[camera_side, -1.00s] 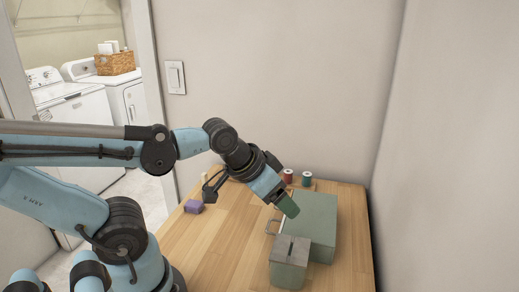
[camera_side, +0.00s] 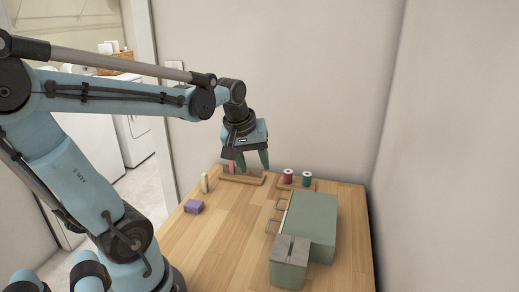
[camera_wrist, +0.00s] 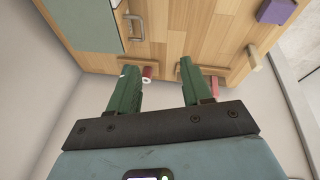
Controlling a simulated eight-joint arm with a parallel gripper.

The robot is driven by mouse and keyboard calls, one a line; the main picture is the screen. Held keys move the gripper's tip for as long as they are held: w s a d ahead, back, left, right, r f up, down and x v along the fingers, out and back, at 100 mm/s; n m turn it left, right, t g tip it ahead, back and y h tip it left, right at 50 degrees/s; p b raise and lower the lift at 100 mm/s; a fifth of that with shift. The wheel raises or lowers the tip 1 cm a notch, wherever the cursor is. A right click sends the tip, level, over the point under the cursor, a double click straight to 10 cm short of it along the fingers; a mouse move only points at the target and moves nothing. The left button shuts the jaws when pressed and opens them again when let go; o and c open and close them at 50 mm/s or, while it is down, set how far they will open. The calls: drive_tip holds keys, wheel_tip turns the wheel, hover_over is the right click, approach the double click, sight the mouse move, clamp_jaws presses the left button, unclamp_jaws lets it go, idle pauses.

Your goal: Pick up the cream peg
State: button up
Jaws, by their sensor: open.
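The cream peg (camera_side: 205,183) stands upright at the back left of the wooden table in the side view. It also shows at the upper right of the wrist view (camera_wrist: 254,58). My gripper (camera_side: 252,165) points down, open and empty, above the wooden holder at the table's back edge. It is to the right of the cream peg and apart from it. In the wrist view my green fingers (camera_wrist: 158,68) are spread, and the peg lies outside them to the right.
A purple block (camera_side: 193,207) lies just in front of the peg. The wooden holder (camera_side: 243,179) carries a pink piece (camera_side: 232,168). Red (camera_side: 288,176) and teal (camera_side: 307,179) spools, a green box (camera_side: 312,220) and a grey-topped box (camera_side: 289,263) stand right. The table's middle is clear.

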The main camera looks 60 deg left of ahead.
drive_tip(key=s+a+n+g, duration=0.2)
drive_tip(key=s+a+n, duration=0.1)
drive_tip(key=a+n, duration=0.75)
drive_tip(key=n+g+h, duration=0.2)
drive_tip(key=n, duration=0.2)
hover_over(204, 174)
wheel_tip(204, 174, down, 2)
drive_tip(key=shift+d+f, duration=0.1)
drive_tip(key=shift+f, duration=0.05)
drive_tip(key=shift+f+n, duration=0.2)
drive_tip(key=shift+n, duration=0.05)
drive_tip(key=shift+a+f, duration=0.2)
drive_tip(key=shift+f, duration=5.65)
clamp_jaws()
